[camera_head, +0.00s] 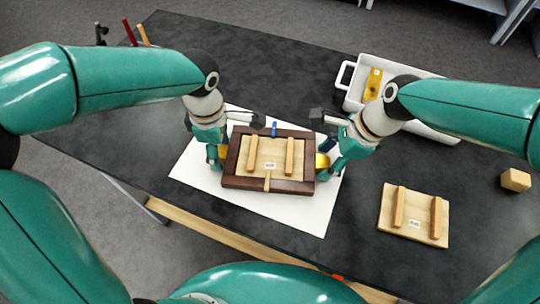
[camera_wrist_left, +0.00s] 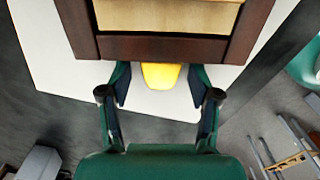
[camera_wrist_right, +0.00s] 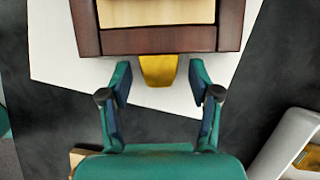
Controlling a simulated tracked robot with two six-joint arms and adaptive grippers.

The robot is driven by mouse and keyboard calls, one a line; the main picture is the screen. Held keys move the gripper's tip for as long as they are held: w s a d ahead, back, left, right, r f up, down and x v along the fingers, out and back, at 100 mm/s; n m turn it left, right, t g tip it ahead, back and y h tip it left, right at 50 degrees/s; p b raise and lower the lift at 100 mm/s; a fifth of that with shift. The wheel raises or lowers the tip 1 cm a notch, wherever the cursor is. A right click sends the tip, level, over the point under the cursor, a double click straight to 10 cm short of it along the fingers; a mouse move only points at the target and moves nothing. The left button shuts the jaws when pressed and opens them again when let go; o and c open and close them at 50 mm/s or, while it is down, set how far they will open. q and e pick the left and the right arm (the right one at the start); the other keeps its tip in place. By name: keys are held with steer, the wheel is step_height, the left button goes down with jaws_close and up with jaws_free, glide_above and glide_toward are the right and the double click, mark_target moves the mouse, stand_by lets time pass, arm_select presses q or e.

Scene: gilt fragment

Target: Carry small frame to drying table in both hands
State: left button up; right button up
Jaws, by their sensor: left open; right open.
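The small frame (camera_head: 230,178) is dark brown wood around a pale panel with two light battens and a label. It lies flat on a white sheet (camera_head: 305,220) on the dark table. A yellow tab sticks out at each short side. My left gripper (camera_head: 220,156) is at the frame's left side, open, its fingers on either side of the yellow tab (camera_wrist_left: 160,76). My right gripper (camera_head: 325,160) is at the right side, also open, its fingers on either side of the other yellow tab (camera_wrist_right: 158,70). I cannot tell which surface is the drying table.
A white tray (camera_head: 347,76) with a yellow item (camera_head: 373,84) stands behind my right gripper. A loose pale panel with two battens (camera_head: 417,218) lies at the right, and a wooden block (camera_head: 515,180) beyond it. The dark table (camera_head: 270,62) is clear behind the frame.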

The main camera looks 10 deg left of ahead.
arm_select(q)
jaws_close()
arm_select(e)
jaws_close()
